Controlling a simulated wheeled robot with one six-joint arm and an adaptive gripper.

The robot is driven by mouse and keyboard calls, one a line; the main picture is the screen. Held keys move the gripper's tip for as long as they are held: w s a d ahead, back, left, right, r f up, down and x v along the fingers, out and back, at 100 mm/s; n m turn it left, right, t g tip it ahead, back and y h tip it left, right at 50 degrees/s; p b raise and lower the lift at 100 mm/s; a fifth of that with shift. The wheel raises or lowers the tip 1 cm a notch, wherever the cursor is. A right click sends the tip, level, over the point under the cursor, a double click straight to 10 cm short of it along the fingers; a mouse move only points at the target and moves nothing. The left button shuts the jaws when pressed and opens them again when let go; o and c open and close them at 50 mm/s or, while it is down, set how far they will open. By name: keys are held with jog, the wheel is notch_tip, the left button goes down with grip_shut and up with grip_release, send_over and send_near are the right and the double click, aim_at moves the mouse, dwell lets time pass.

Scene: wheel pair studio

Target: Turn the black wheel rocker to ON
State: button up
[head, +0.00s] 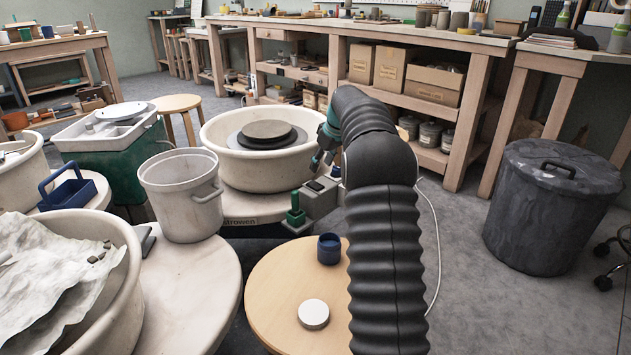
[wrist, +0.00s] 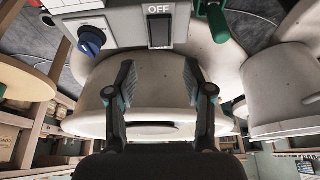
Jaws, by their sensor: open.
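The black wheel (head: 299,138) sits in a cream basin in the head view, with a grey disc on top. Its grey control box (head: 322,203) is at the basin's front right. In the wrist view the box (wrist: 125,28) carries a black rocker (wrist: 160,33) with the word OFF above it. I cannot tell which way the rocker is tilted. A blue knob (wrist: 91,40) is left of it and a green lever (wrist: 217,22) right of it. My gripper (wrist: 158,75) is open and empty, its fingertips apart and just below the rocker in the picture.
A round wooden stool (head: 270,292) in front holds a blue cup (head: 329,249) and a white disc (head: 313,314). A cream bucket (head: 183,190) stands left of the basin. A dark bin (head: 555,215) stands at right, with clear floor (head: 460,290) before it.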

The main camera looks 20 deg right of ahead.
aim_at(313, 183)
jog(key=x, duration=0.7)
jog(key=shift+w+f+b, duration=0.1)
jog(key=shift+f+b, duration=0.25)
jog(key=shift+f, duration=0.05)
grip_shut()
